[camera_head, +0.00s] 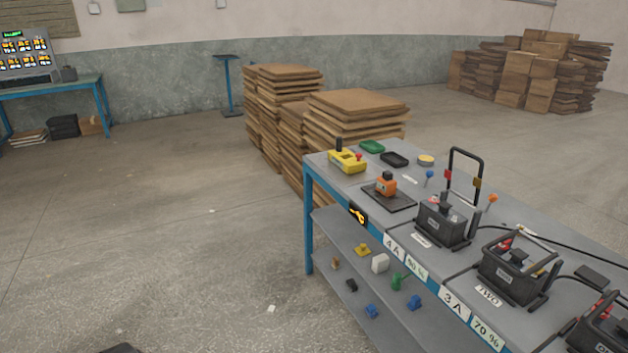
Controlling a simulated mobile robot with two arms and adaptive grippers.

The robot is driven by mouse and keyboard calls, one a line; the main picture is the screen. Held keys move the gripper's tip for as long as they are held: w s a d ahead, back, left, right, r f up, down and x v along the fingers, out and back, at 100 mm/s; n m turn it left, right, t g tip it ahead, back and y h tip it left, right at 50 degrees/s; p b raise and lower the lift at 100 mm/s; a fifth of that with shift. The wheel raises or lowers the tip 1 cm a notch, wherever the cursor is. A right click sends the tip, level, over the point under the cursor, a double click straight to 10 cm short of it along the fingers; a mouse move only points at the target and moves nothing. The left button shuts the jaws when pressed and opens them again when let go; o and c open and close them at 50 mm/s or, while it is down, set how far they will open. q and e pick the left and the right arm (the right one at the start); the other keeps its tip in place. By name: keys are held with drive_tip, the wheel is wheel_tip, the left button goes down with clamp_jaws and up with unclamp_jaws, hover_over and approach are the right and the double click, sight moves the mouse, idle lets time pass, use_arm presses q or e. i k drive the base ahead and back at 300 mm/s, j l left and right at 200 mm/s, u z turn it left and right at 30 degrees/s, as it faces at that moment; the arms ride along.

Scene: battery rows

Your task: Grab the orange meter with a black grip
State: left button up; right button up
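The orange meter (386,186) stands upright on a dark square mat (402,203) near the left end of the grey workbench top. A small black grip (387,175) sticks up from its top. Nothing covers it from this side.
A yellow device (347,162) stands behind and left of the meter. Black batteries (441,223) stand in a row to its right, with a tall black handle. A lower shelf (340,240) holds several small parts. Cardboard stacks (355,105) stand behind.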

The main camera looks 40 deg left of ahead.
sight(386, 186)
drive_tip(key=u, duration=0.9)
drive_tip(key=i+j, duration=0.35)
drive_tip(key=l+z, duration=0.05)
